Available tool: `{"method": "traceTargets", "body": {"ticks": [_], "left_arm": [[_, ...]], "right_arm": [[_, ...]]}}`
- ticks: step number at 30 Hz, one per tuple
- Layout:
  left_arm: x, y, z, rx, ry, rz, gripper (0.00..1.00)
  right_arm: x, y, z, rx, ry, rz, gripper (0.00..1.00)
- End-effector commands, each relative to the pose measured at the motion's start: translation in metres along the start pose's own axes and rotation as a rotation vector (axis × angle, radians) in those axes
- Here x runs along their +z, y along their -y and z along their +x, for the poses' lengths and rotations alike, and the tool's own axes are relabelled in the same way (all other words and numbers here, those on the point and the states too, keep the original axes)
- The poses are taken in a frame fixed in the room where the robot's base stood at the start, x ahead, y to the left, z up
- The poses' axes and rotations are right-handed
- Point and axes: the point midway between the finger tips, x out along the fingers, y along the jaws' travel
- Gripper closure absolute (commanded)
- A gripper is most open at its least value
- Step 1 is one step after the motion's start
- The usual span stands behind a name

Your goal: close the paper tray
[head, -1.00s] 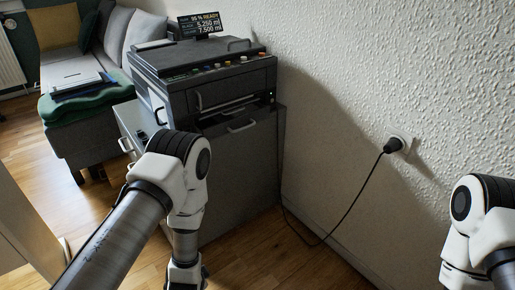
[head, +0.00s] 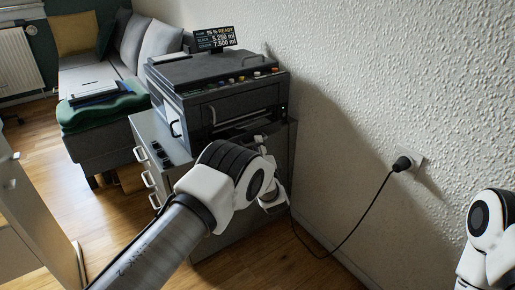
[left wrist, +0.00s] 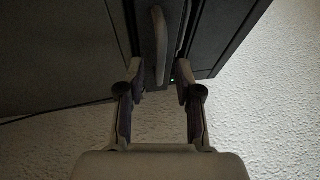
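The dark printer (head: 215,85) stands on a grey cabinet. Its paper tray (head: 243,127) is low in the front, and my left arm partly covers the area before it. How far the tray sticks out is hard to tell. In the left wrist view a pale bar handle (left wrist: 160,45) shows on a dark front. My left gripper (left wrist: 161,72) is open and empty, its two fingers pointing at the front with the handle ahead between them, apparently not touching it. In the head view this gripper (head: 262,145) is small and partly hidden behind my arm. My right gripper is out of view.
The grey cabinet (head: 150,132) has handles on its left side. A textured wall (head: 380,80) runs along the right, with a plug (head: 403,163) and hanging cable. A sofa (head: 85,75) stands at the back left. Wooden floor lies open at left.

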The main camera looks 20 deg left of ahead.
Motion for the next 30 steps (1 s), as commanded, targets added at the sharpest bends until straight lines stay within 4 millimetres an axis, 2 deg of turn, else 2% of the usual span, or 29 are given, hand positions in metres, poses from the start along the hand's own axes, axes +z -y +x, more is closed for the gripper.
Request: {"method": "traceTargets", "body": {"ticks": [3,10,11,13,14,21,27,30], "left_arm": [[0.001,-0.001,0.011,0.0,0.0,-0.001,0.65],[0.0,0.0,0.013,0.001,-0.002,0.001,0.65],[0.0,0.0,0.013,0.001,-0.002,0.001,0.72],[0.0,0.0,0.013,0.001,-0.002,0.001,0.97],[0.0,0.0,0.013,0.001,-0.002,0.001,1.0],[0.002,-0.002,0.016,0.002,-0.001,0.0,1.0],[0.013,-0.011,0.044,0.0,0.001,-0.002,1.0],[0.017,-0.01,0.053,0.001,-0.001,0.0,1.0]], "right_arm": [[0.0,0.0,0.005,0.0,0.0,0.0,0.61],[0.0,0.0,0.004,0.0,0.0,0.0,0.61],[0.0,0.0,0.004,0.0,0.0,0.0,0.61],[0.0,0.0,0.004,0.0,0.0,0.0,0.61],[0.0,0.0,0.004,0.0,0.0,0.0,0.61],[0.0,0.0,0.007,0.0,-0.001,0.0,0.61],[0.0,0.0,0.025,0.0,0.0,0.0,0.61],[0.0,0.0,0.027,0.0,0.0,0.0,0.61]]}}
